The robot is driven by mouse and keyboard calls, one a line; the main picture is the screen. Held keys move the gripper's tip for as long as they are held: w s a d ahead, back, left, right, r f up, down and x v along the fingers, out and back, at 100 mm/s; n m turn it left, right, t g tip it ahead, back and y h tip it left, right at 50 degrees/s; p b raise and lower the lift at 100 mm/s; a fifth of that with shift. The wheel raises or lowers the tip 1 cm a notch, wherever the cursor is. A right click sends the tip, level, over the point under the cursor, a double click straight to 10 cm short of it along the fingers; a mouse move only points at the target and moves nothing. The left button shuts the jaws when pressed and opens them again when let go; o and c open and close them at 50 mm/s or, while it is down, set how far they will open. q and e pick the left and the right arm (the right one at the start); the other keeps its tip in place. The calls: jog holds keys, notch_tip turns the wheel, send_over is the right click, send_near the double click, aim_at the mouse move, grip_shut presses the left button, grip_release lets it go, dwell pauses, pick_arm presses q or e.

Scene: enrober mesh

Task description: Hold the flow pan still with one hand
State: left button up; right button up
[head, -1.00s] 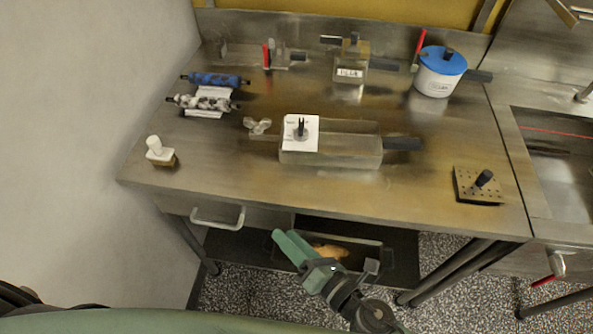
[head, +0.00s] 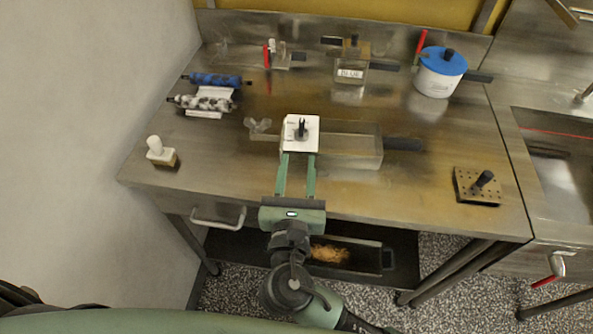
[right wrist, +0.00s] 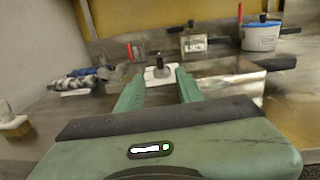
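The flow pan looks to be the long, see-through rectangular pan (head: 350,150) near the middle of the table, with a black handle (head: 403,144) on its right end. A white square plate with a black knob (head: 301,122) sits at its left end. My right gripper (head: 298,157) is open, its two fingers pointing at the pan's left front, tips by the plate's near edge. In the right wrist view the pan (right wrist: 228,88) lies right of the fingers and the white plate (right wrist: 160,80) shows between and beyond the tips. Contact is unclear. My left gripper is not in view.
A white-topped brush (head: 160,152) stands at the front left, a perforated plate (head: 477,187) at the front right. Blue (head: 215,79) and mottled rollers lie at the back left. A labelled box (head: 350,72) and a blue-lidded pot (head: 438,75) stand behind. A drawer handle juts below.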

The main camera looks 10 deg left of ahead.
aim_at(301, 134)
jog(key=w, duration=1)
jog(key=shift+w+a, duration=0.35)
jog(key=shift+a, duration=0.05)
grip_shut()
